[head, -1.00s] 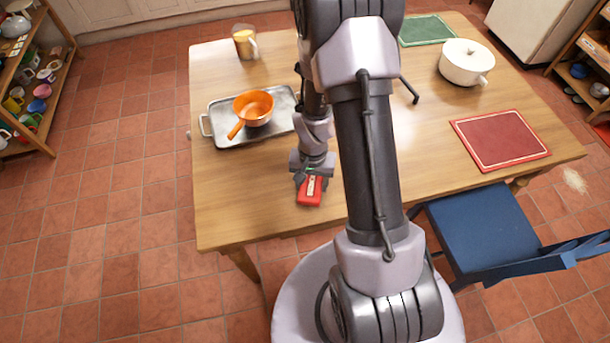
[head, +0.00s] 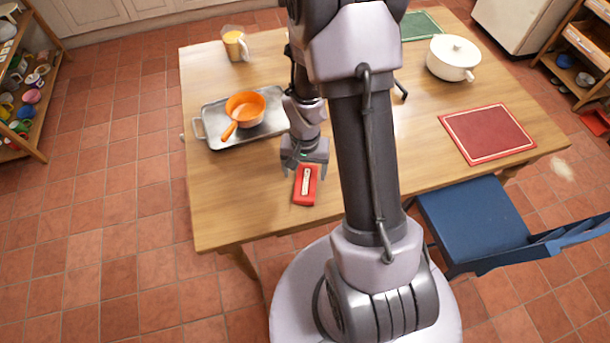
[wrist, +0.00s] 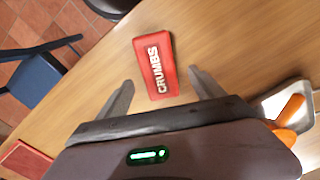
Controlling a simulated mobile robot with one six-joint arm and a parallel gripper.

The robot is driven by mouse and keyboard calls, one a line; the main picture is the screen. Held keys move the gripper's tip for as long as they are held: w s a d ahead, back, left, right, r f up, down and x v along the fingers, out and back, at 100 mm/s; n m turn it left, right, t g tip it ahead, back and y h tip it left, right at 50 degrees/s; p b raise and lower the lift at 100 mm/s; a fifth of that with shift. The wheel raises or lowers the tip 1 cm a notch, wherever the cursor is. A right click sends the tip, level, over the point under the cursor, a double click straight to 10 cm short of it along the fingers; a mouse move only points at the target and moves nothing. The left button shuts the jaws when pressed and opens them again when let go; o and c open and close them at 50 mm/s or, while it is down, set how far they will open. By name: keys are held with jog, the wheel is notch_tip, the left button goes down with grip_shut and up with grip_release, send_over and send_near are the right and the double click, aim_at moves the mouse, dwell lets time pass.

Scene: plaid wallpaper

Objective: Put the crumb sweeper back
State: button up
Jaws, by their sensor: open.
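The red crumb sweeper (head: 305,186) lies on the wooden table (head: 240,200) near its front edge. In the wrist view the sweeper (wrist: 156,66) shows pale lettering that reads CRUMBS. My gripper (head: 304,168) is open and empty, just behind the sweeper in the head view. In the wrist view its two fingers point toward the sweeper, one on each side of its near end, with a gap on both sides. I cannot tell the exact height of the fingertips above the table.
A metal tray (head: 212,131) with an orange pan (head: 245,106) is left of my gripper. A jug (head: 236,44), a white pot (head: 453,57), a red mat (head: 488,133) and a green mat (head: 420,24) are also there. A blue chair (head: 475,222) stands at the front right. The front-left tabletop is clear.

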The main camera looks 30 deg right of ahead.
notch_tip(320, 180, up, 10)
jog(key=p, duration=0.2)
notch_tip(320, 180, up, 12)
jog(key=n+t, duration=0.1)
jog(key=t, duration=0.2)
send_over(301, 181)
jog(key=s+a, duration=0.2)
jog(key=a, duration=0.4)
jog(key=s+a+r+n+t+y, duration=0.2)
jog(key=s+a+r, duration=0.5)
jog(key=s+r, duration=0.3)
jog(key=shift+a+r+t, duration=0.35)
jog(key=shift+r+t, duration=0.05)
jog(key=shift+r, duration=0.05)
